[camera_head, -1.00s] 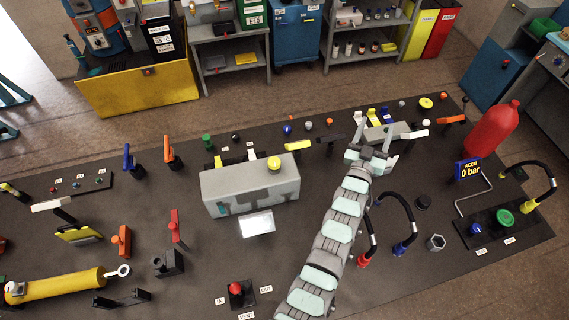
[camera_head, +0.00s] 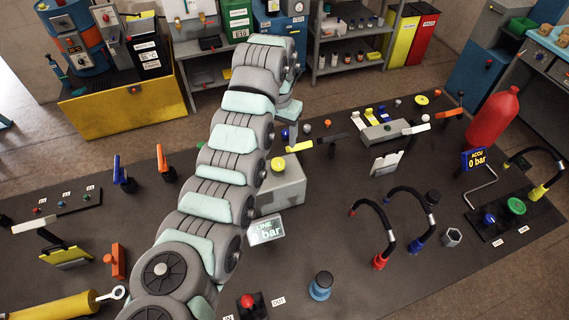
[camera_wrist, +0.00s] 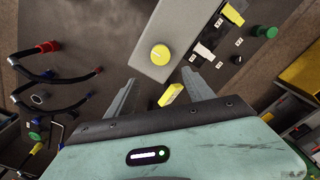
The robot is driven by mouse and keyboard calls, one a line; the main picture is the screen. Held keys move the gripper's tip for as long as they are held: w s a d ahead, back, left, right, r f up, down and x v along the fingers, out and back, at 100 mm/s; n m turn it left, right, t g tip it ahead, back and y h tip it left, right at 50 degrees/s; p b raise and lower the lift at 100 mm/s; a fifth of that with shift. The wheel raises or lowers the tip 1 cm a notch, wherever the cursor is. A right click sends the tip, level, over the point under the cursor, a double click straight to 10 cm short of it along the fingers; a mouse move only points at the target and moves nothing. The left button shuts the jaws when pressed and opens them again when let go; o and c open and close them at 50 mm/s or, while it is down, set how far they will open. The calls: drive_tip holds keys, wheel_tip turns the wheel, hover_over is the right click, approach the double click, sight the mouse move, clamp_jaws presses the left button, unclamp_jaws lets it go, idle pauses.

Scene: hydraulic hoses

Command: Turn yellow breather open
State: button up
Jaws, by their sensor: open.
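The yellow breather (camera_head: 278,164) is a round knob on top of the grey tank (camera_head: 285,190), partly hidden by my arm in the head view. In the wrist view the breather (camera_wrist: 160,54) sits on the grey tank (camera_wrist: 171,25), just beyond and between my fingertips, with a pale line across its face. My gripper (camera_wrist: 158,80) is open and empty, its two fingers spread. In the head view my gripper (camera_head: 290,110) shows small behind the tank, above the bench. No contact with the breather shows.
A yellow lever handle (camera_wrist: 171,94) lies below the gap between my fingers in the wrist view. Curved black hoses (camera_head: 408,213) and a red accumulator (camera_head: 493,118) are to the right.

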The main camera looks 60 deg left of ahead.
sight(278, 162)
drive_tip(key=f, duration=0.3)
drive_tip(key=f+p, duration=0.1)
drive_tip(key=f, duration=0.3)
drive_tip(key=s+f+p, duration=0.1)
drive_tip(key=f, duration=0.2)
drive_tip(key=shift+d+f, duration=0.1)
drive_tip(key=shift+f, duration=0.15)
clamp_jaws()
idle(0.4)
